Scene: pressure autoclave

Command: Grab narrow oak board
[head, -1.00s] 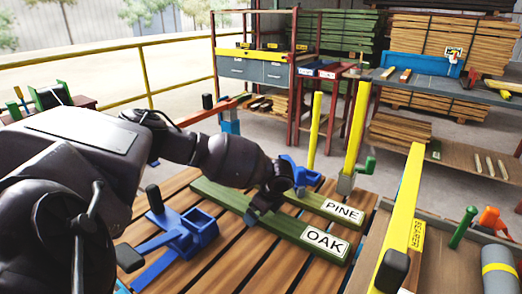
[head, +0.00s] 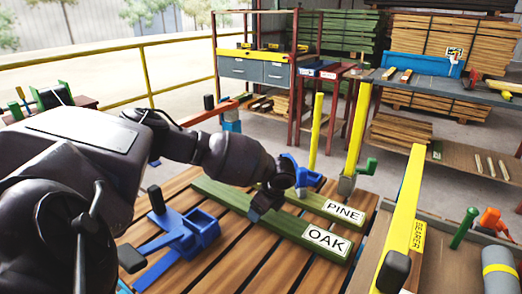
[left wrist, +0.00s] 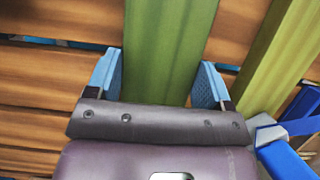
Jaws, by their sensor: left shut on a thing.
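The narrow oak board (head: 292,228) is a green plank with a white OAK label, lying at a slant on the slatted wooden table. My left gripper (head: 264,202) is over its middle. In the left wrist view, the blue fingers of my left gripper (left wrist: 160,80) sit on both sides of the green oak board (left wrist: 165,45), shut on it. A second green board (head: 320,203) labelled PINE lies beside it, to the right. Part of the oak board is hidden by the gripper. My right gripper is not in view.
A blue clamp (head: 185,238) stands on the slatted table (head: 240,262) left of the oak board. Another blue fixture (head: 303,175) is near the pine board. Yellow posts (head: 316,132) rise behind, and a yellow bearer (head: 407,215) runs along the right.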

